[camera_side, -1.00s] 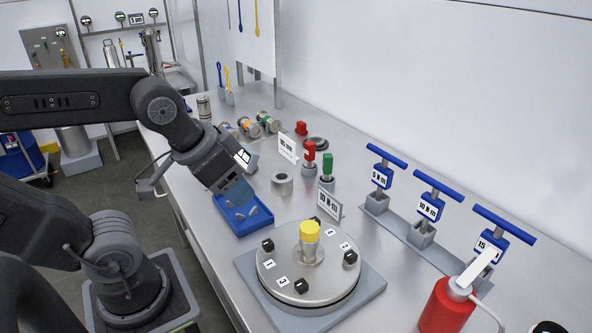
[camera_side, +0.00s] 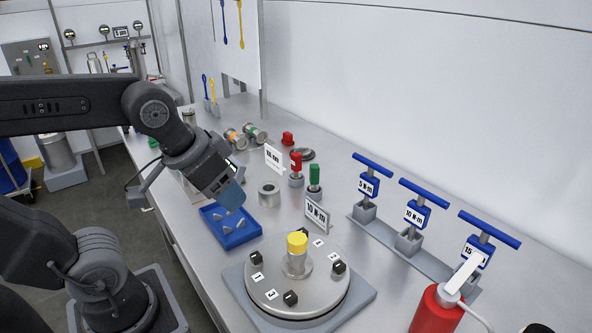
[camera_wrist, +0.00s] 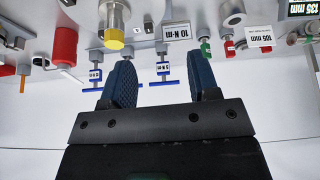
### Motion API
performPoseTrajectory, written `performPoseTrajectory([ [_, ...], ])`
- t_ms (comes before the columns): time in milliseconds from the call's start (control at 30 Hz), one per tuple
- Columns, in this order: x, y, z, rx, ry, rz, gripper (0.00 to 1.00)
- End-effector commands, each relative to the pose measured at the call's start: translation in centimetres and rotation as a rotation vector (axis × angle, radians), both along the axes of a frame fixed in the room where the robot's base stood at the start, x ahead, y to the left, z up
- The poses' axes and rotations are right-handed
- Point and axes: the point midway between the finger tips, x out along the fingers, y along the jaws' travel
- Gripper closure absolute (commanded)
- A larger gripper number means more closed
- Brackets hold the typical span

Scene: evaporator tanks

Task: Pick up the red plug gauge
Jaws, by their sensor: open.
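The red plug gauge (camera_side: 296,161) stands upright in a small grey holder at the middle of the bench. A green plug gauge (camera_side: 314,176) stands in a holder just to its right. My gripper (camera_side: 232,196) hangs over the blue tray, left of the red gauge and apart from it. In the wrist view, which is upside down, my gripper (camera_wrist: 163,82) shows two spread dark fingers with nothing between them. There the red gauge (camera_wrist: 229,49) is small, beyond and right of the right finger, next to the green one (camera_wrist: 205,49).
A blue tray (camera_side: 212,222) with small grey pieces lies below my gripper. A grey ring (camera_side: 269,194), a 10 N·m sign (camera_side: 317,216) and a turntable with a yellow-topped post (camera_side: 297,245) stand nearby. Blue T-handled tools (camera_side: 417,214) line the right.

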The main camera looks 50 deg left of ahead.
Motion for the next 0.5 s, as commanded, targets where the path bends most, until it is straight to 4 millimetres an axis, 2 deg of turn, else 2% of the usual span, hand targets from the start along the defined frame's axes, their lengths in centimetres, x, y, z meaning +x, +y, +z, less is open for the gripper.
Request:
performPoseTrajectory([
  [167, 5.3, 1.8, 3.1, -0.073, 0.072, 0.212, 0.45],
  [300, 10.6, 4.1, 4.9, -0.141, 0.137, 0.428, 0.45],
  [500, 18.1, 8.4, 5.4, -0.225, 0.219, 0.738, 0.45],
])
